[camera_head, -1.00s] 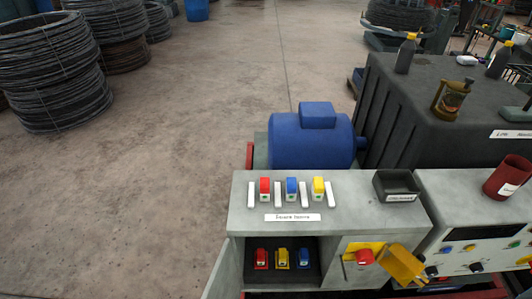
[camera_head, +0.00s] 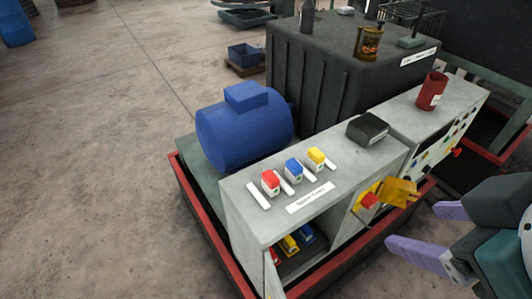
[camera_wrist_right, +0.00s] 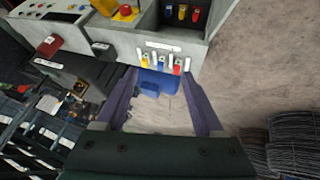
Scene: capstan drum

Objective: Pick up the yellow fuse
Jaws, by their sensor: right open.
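A yellow fuse (camera_head: 316,156) stands on top of the grey cabinet, at the right end of a row with a blue fuse (camera_head: 293,169) and a red fuse (camera_head: 270,181). It also shows in the right wrist view (camera_wrist_right: 145,61). A second yellow fuse (camera_head: 289,244) sits in the open compartment below, between a red one, partly hidden, and a blue one (camera_head: 306,233). My right gripper (camera_head: 424,228) is open and empty, at the right, in front of the cabinet and apart from the fuses. My left gripper is out of view.
White strips separate the top fuses above a white label (camera_head: 310,198). A dark tray (camera_head: 367,129) and a red cup (camera_head: 431,91) stand to their right. A yellow lever (camera_head: 398,191) sticks out from the cabinet front. A blue motor (camera_head: 245,130) stands behind. Open floor lies left.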

